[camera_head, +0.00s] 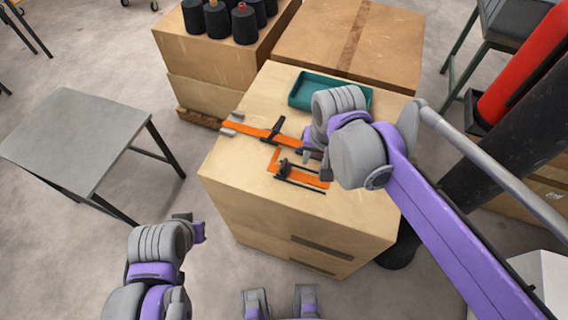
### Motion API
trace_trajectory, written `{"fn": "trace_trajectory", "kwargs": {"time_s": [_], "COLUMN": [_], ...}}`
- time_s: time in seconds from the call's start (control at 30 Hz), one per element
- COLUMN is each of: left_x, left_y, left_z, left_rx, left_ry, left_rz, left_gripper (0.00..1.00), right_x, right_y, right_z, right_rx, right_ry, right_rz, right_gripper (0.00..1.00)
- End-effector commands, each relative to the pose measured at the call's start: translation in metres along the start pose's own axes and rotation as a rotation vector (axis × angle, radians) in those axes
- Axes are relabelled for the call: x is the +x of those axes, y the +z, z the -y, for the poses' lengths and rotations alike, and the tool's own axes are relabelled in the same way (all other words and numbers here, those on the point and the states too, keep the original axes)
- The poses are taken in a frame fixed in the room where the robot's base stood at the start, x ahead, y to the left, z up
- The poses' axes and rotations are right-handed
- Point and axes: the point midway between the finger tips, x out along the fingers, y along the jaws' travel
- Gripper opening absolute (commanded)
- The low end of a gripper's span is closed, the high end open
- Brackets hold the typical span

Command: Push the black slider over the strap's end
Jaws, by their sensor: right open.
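An orange strap (243,130) lies across the cardboard box top, with a grey end piece at its left. The black slider (273,131) sits crosswise on the strap, left of my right gripper. My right gripper (316,153) is over the box top at the strap's right part; my own wrist hides most of its fingers and the strap there. I see nothing held in it. My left gripper (198,228) is off the box, at the lower left above the floor; its fingers are too small to judge.
An orange frame with black bars (298,175) lies just in front of the strap. A teal tray (304,91) stands behind it, close to my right wrist. Black spools (244,26) stand on a box behind. A grey table (76,140) is at left.

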Motion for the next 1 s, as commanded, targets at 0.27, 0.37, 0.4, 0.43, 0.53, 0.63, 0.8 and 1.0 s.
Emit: {"fn": "trace_trajectory", "kwargs": {"time_s": [0.27,0.37,0.4,0.43,0.53,0.63,0.8,1.0], "left_x": [0.014,0.015,0.015,0.015,0.016,0.017,0.02,0.023], "left_y": [0.011,0.012,0.012,0.012,0.013,0.013,0.015,0.017], "left_z": [0.0,0.0,0.0,0.0,0.0,0.0,0.0,0.0], "left_rx": [0.0,0.0,0.0,0.0,0.0,0.0,0.0,0.0], "left_ry": [0.0,0.0,0.0,0.0,0.0,0.0,0.0,0.0], "left_rz": [0.007,0.008,0.008,0.008,0.008,0.009,0.01,0.011], "left_gripper": [0.0,0.0,0.0,0.0,0.0,0.0,0.0,0.0], "right_x": [0.018,0.021,0.022,0.024,0.032,0.046,0.079,0.111], "right_y": [-0.04,-0.044,-0.044,-0.045,-0.044,-0.041,-0.035,-0.03], "right_z": [0.069,0.079,0.081,0.082,0.083,0.081,0.078,0.075], "right_rx": [0.151,0.178,0.183,0.186,0.19,0.19,0.189,0.189], "right_ry": [0.074,0.091,0.094,0.096,0.098,0.097,0.097,0.097], "right_rz": [0.142,0.161,0.164,0.166,0.168,0.167,0.167,0.167], "right_gripper": [0.42,0.42,0.42,0.42,0.42,0.42,0.42,0.42]}}
